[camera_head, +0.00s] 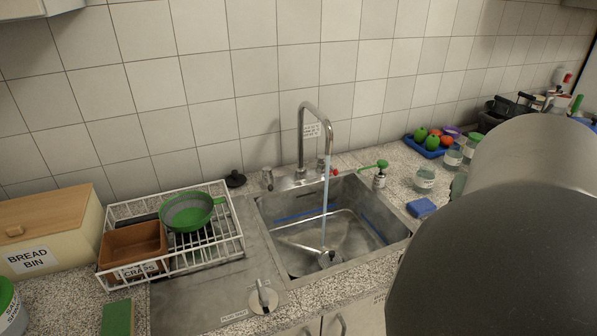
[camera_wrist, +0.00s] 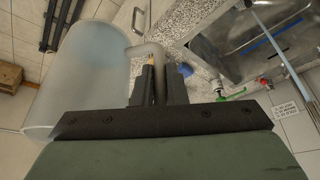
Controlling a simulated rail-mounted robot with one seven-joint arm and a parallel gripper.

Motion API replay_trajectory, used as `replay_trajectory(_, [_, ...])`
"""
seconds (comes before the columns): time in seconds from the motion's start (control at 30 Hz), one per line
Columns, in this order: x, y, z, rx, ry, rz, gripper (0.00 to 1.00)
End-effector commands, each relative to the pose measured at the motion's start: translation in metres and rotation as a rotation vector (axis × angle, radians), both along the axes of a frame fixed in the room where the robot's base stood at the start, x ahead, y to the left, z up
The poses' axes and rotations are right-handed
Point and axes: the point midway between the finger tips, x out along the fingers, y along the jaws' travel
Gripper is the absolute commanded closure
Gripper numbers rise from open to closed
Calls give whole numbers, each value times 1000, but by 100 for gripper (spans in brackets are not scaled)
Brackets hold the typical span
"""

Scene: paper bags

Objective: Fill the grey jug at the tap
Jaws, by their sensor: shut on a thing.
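The grey jug (camera_wrist: 85,75) fills the left of the wrist view, pale and translucent. My gripper (camera_wrist: 160,68) is shut on the jug's handle (camera_wrist: 148,50). The jug is held out in front of the counter, apart from the sink. The tap (camera_head: 327,125) arches over the sink (camera_head: 350,225), and a stream of water runs from it into the basin. The stream also shows in the wrist view (camera_wrist: 284,50). In the head view my arm covers the right side, and the jug and gripper are hidden. I cannot tell whether the jug holds any water.
A white dish rack (camera_head: 240,245) with a green colander (camera_head: 190,212) and brown tub (camera_head: 132,243) stands left of the sink. A soap dispenser (camera_head: 380,178), blue sponge (camera_head: 421,207), glass jars (camera_head: 425,178) and blue tray (camera_head: 425,148) are on the right. The counter's front edge lies before the sink.

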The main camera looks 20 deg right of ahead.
Motion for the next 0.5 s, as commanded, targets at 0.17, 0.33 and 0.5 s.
replay_trajectory(0.17, [-13, 4, 8, 0, -1, -1, 100])
replay_trajectory(0.33, [-24, 6, 14, -1, -2, -2, 100])
replay_trajectory(0.5, [-35, 10, 19, -1, -1, 0, 100])
